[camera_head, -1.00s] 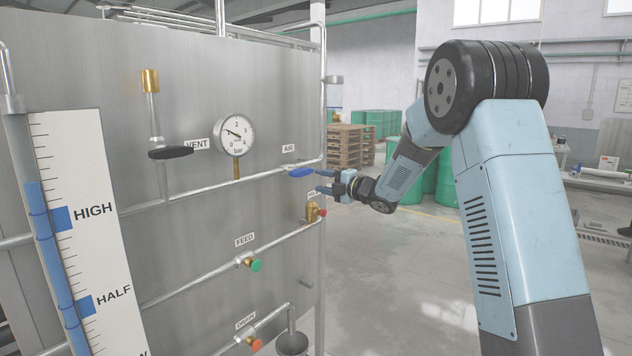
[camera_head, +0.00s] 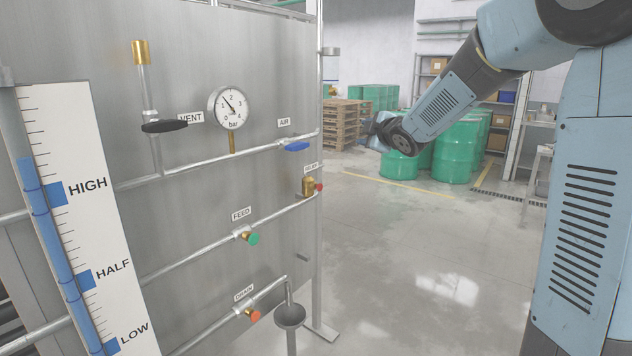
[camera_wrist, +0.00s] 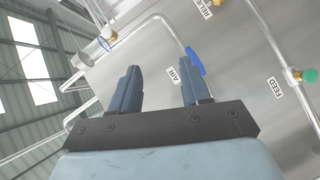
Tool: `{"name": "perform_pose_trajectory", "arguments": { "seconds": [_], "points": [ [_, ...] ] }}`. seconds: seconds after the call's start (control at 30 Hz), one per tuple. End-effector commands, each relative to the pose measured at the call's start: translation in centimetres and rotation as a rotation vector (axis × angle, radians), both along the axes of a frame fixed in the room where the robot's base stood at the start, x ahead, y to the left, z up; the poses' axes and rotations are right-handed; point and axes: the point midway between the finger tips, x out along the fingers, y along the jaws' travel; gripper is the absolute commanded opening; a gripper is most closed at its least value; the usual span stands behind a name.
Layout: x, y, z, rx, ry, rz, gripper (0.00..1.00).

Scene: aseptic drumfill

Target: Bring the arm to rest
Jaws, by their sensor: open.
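My gripper (camera_head: 371,132) is in the head view, to the right of the steel tank panel and clear of it, with nothing held. In the wrist view its two blue-grey fingers (camera_wrist: 158,88) are apart with an empty gap between them. The blue AIR handle (camera_head: 297,147) is on the upper pipe, to the left of my gripper and apart from it. It also shows in the wrist view (camera_wrist: 195,61), beyond the right finger. My arm comes in from the upper right of the head view, bent at the elbow.
The panel carries a black VENT handle (camera_head: 165,126), a pressure gauge (camera_head: 231,107), a green FEED knob (camera_head: 253,239), an orange DRAIN knob (camera_head: 254,315) and a level gauge board (camera_head: 60,140). Green drums (camera_head: 455,155) and pallets (camera_head: 347,125) stand behind. The floor (camera_head: 400,270) between is clear.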

Motion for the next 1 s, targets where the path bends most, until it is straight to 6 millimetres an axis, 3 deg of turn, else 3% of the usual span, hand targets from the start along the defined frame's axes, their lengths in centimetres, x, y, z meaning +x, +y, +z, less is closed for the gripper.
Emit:
{"name": "perform_pose_trajectory", "arguments": {
  "seconds": [0.2,0.5,0.77,1.0],
  "points": [
    [-6.5,-5.0,1.2,0.153,0.166,-0.243,0.47],
    [-17.6,-9.6,-0.1,0.396,0.409,-0.546,0.47],
    [-28.5,-11.1,-3.1,0.614,0.633,-0.775,0.47],
    [-37.9,-10.4,-6.4,0.787,0.839,-0.944,0.47]
  ]
}}
